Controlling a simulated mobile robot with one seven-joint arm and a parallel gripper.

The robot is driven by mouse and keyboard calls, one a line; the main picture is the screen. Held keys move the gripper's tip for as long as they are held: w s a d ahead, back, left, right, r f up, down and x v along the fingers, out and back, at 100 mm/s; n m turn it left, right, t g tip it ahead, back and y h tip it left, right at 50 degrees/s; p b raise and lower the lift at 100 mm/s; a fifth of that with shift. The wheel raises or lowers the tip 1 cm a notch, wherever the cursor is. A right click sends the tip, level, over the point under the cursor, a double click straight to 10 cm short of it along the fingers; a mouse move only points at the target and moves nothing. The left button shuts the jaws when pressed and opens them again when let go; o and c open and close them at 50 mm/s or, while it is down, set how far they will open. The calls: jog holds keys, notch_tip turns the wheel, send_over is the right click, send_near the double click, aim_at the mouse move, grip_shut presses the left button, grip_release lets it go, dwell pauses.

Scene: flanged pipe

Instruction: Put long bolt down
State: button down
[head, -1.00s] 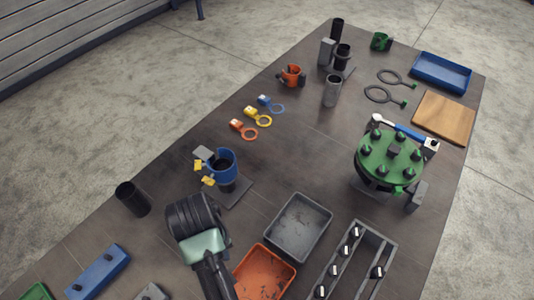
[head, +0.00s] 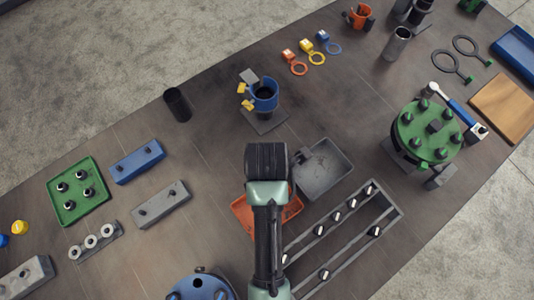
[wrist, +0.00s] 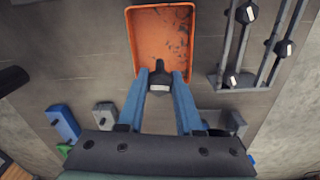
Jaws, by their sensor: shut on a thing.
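My gripper (wrist: 160,80) has two blue fingers, shut on the long bolt (wrist: 159,84), which has a pale end and a dark part. In the wrist view the bolt lies across the near edge of the orange tray (wrist: 160,13); I cannot tell its height above the tray or table. In the head view my arm covers part of the orange tray (head: 243,213) and hides the fingertips and the bolt.
A grey tray (head: 336,158) stands right of my arm. A grey slotted rack (head: 391,212) with several bolts is beside it. A green flanged pipe (head: 426,132) stands farther right. A blue pipe piece (head: 264,96) stands behind. Grey and blue blocks lie left.

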jog(key=shift+s+n, duration=0.2)
jog(key=shift+n, duration=0.6)
notch_tip(320, 180, down, 10)
jog(key=shift+r+p, duration=0.1)
jog(key=shift+p, duration=0.45)
jog(key=shift+f, duration=0.25)
jog(key=c, duration=0.6)
grip_release()
jog(key=shift+r, duration=0.1)
